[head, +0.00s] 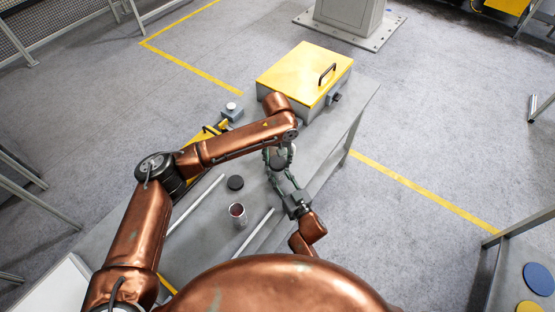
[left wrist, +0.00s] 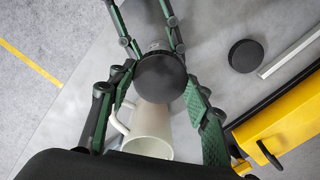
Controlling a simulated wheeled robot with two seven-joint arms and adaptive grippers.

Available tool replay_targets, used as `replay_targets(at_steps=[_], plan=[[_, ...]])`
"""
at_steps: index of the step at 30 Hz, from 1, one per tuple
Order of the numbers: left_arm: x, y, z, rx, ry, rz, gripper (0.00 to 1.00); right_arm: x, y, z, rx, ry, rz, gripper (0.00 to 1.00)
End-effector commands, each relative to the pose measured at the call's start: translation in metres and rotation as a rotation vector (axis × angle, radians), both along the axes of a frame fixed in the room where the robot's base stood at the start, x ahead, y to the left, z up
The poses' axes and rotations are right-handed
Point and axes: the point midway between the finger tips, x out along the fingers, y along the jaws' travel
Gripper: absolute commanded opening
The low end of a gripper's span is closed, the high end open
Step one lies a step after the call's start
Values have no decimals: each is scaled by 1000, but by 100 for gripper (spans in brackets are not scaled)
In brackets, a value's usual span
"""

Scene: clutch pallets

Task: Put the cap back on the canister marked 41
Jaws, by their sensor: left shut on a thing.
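My left gripper (head: 284,152) is shut on a round black cap (left wrist: 160,75), which sits between its fingers in the left wrist view (left wrist: 158,82). What is directly beneath the cap is hidden. My right gripper (head: 278,168) reaches up from below to the same spot. Its fingers show on either side at the top of the left wrist view (left wrist: 148,42); whether they close on something under the cap is hidden. A canister (head: 237,210) stands open, dark red inside, nearer me on the table. I see no readable number 41.
Another black disc (head: 235,182) lies flat on the grey table (head: 205,240). A yellow-lidded box (head: 300,72) is at the far end. Metal rails (head: 195,205) and a yellow object (head: 203,136) lie left.

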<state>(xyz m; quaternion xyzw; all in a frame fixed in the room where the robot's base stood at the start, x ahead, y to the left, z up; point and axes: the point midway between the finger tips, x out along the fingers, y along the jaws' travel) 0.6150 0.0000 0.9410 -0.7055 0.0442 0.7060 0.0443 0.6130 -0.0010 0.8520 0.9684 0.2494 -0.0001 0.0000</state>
Motion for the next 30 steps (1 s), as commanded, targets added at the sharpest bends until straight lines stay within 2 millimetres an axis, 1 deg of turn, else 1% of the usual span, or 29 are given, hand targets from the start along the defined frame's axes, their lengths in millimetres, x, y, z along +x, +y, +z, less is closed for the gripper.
replay_targets(at_steps=[3, 30], plan=[[0, 0, 0, 0, 0, -242, 16, 0, 0, 0, 0, 0, 0, 0], [1, 0, -1, 1, 0, -2123, 16, 0, 0, 0, 0, 0, 0, 0]])
